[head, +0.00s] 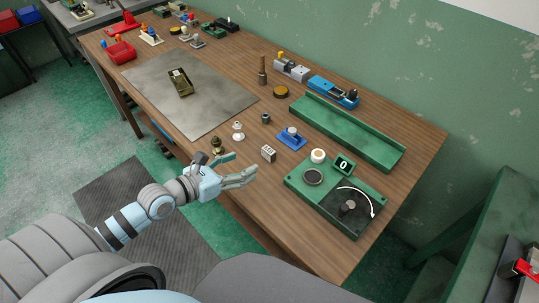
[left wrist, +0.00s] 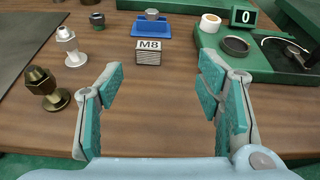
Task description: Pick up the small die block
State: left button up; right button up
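A small grey block with a white face marked "M8" (left wrist: 149,50), which looks like the die block, sits on the wooden table. In the head view this small block (head: 268,154) is just beyond my left gripper (head: 240,166), to the right. In the left wrist view my left gripper (left wrist: 160,80) has its teal-padded fingers wide apart. The block lies ahead of the gap between them, and nothing is held. My right gripper is not in view.
A blue fixture (head: 291,139) stands behind the block. A green station (head: 335,193) with a "0" display is to the right. A white fitting (head: 238,131) and a brass fitting (left wrist: 43,87) stand to the left. A grey mat (head: 190,95) covers the table's middle.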

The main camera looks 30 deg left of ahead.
aim_at(270, 149)
pick_arm(q)
jog(key=w+f+b, duration=0.2)
jog(key=shift+w+a+f+m+g, duration=0.2)
jog(key=shift+f+m+g, duration=0.1)
jog(key=shift+f, duration=0.1)
jog(key=b+x, duration=0.1)
jog(key=x, duration=0.2)
jog(key=b+x, duration=0.1)
jog(key=x, duration=0.3)
jog(key=r+b+x, duration=0.1)
jog(key=x, duration=0.3)
jog(key=shift+w+a, duration=0.2)
jog(key=shift+w, duration=0.3)
jog(key=shift+r, duration=0.15)
jog(key=c, duration=1.3)
grip_shut()
jog(key=shift+r, duration=0.15)
